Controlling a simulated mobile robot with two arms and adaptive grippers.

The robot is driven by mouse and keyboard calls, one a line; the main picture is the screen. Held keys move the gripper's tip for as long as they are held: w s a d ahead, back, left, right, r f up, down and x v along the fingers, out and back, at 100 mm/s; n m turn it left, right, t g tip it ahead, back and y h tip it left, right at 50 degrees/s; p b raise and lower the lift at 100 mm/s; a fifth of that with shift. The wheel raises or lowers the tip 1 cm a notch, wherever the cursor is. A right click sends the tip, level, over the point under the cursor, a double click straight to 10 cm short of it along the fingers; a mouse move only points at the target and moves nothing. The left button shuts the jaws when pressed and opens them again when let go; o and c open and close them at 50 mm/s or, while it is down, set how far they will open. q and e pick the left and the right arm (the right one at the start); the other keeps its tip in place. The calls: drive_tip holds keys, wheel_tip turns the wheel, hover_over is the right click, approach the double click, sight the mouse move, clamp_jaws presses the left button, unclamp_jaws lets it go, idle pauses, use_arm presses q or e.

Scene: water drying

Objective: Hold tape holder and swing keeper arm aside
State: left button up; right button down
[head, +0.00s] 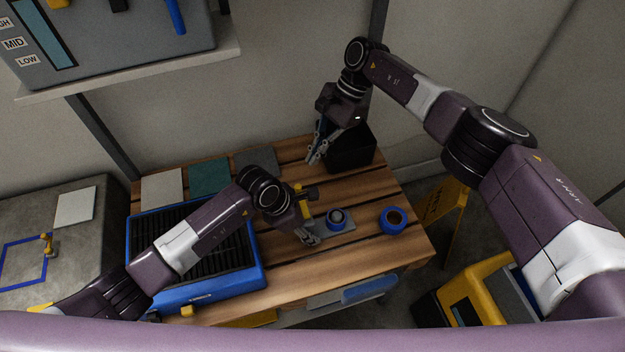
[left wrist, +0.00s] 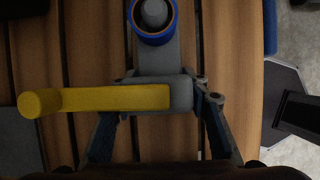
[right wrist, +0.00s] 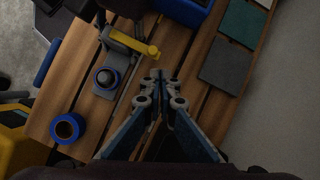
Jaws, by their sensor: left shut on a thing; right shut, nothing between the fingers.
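The tape holder has a grey base (head: 347,229) with a blue-rimmed roll (head: 336,217) around its post. My left gripper (head: 311,238) is shut on the holder's grey end block (left wrist: 181,92), one finger on each side, with the holder at table level. The yellow keeper arm (head: 304,205) joins that block. In the left wrist view the keeper arm (left wrist: 110,98) points left to a round knob, roughly square to the base, and does not cross the roll (left wrist: 153,18). My right gripper (right wrist: 158,76) is shut and empty, above the table beyond the holder, beside the black bin.
A second blue roll (head: 393,221) lies on the slatted wooden table (head: 290,275), right of the holder. The black bin (head: 352,150) stands at the back right corner. A blue tray with a black ribbed inside (head: 230,292) fills the left. Flat squares (head: 209,177) line the back.

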drive_tip(key=s+d+r+m+t+y, duration=0.2)
drive_tip(key=s+d+m+t+y, duration=0.2)
drive_tip(key=s+d+m, duration=0.45)
drive_tip(key=w+a+f+m, duration=0.1)
drive_tip(key=w+a+f, duration=0.2)
drive_tip(key=a+f, duration=0.4)
drive_tip(key=shift+a+f, duration=0.25)
drive_tip(key=shift+a, duration=0.7)
drive_tip(key=shift+w+a, duration=0.1)
drive_tip(key=shift+a, duration=0.7)
drive_tip(key=shift+d, duration=0.1)
